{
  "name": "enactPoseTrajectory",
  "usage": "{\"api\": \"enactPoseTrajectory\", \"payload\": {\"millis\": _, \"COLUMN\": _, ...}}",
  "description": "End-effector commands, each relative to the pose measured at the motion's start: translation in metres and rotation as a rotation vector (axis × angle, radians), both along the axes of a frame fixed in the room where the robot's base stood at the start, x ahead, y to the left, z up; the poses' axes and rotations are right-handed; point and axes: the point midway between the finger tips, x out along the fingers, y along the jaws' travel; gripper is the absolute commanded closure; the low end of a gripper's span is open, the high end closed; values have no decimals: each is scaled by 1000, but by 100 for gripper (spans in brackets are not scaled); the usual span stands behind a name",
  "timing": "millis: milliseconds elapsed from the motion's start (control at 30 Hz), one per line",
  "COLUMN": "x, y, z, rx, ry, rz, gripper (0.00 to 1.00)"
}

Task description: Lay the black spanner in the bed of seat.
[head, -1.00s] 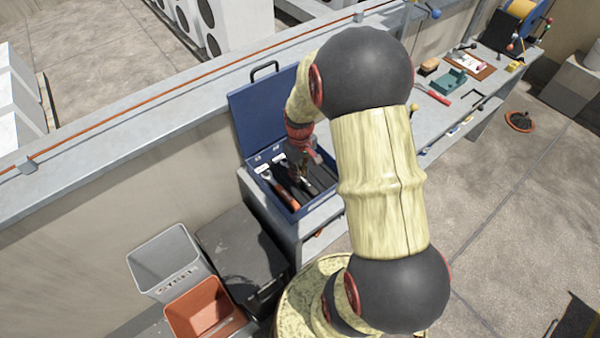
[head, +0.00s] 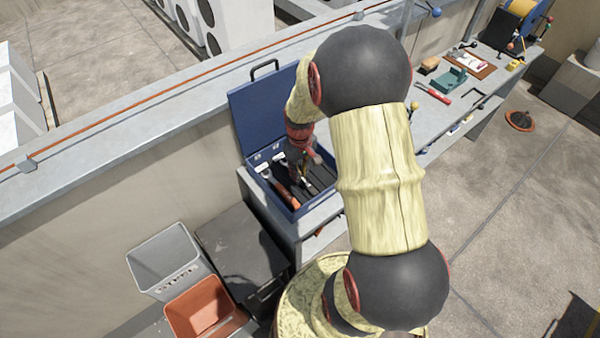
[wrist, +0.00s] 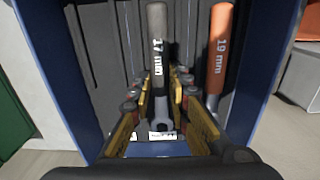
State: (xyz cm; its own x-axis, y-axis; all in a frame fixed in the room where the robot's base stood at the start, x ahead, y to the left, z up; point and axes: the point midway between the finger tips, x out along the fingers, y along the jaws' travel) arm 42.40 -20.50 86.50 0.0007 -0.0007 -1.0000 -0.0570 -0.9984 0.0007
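The spanner marked 17 mm (wrist: 157,30) has a dark grey handle and a metal open jaw. In the wrist view it lies lengthwise in the blue toolbox, along the dark ribbed bed (wrist: 103,45), its jaw near a white label (wrist: 163,136). My gripper (wrist: 163,85) reaches down into the box, its yellow-padded fingers on either side of the spanner's shaft with narrow gaps; it looks open. In the head view my gripper (head: 304,172) is over the open toolbox (head: 255,185), hiding part of the spanner.
An orange-handled spanner marked 19 mm (wrist: 221,45) lies to the right in the same box. The raised lid (head: 262,108) stands behind. Grey (head: 165,262) and orange (head: 203,308) bins stand front left. The workbench (head: 425,125) holds several tools at right.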

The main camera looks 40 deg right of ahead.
Motion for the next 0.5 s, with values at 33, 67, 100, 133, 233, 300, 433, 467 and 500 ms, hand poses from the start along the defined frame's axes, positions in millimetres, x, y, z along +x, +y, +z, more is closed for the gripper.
{"api": "enactPoseTrajectory", "payload": {"millis": 33, "x": 0, "y": 0, "z": -1, "rx": 0, "ry": 1, "rz": 0, "gripper": 79}}
{"api": "enactPoseTrajectory", "payload": {"millis": 67, "x": 0, "y": 0, "z": -1, "rx": 0, "ry": 1, "rz": 0, "gripper": 77}}
{"api": "enactPoseTrajectory", "payload": {"millis": 100, "x": 0, "y": 0, "z": -1, "rx": 0, "ry": 1, "rz": 0, "gripper": 75}}
{"api": "enactPoseTrajectory", "payload": {"millis": 133, "x": 0, "y": 0, "z": -1, "rx": 1, "ry": 1, "rz": 0, "gripper": 73}}
{"api": "enactPoseTrajectory", "payload": {"millis": 233, "x": 0, "y": 0, "z": -1, "rx": 1, "ry": 1, "rz": 0, "gripper": 68}}
{"api": "enactPoseTrajectory", "payload": {"millis": 300, "x": 0, "y": 0, "z": -1, "rx": 1, "ry": 1, "rz": 0, "gripper": 64}}
{"api": "enactPoseTrajectory", "payload": {"millis": 433, "x": -1, "y": 0, "z": -1, "rx": 1, "ry": 1, "rz": 0, "gripper": 61}}
{"api": "enactPoseTrajectory", "payload": {"millis": 467, "x": -1, "y": 0, "z": -1, "rx": 1, "ry": 1, "rz": 0, "gripper": 61}}
{"api": "enactPoseTrajectory", "payload": {"millis": 500, "x": -1, "y": 0, "z": -1, "rx": 1, "ry": 1, "rz": 0, "gripper": 61}}
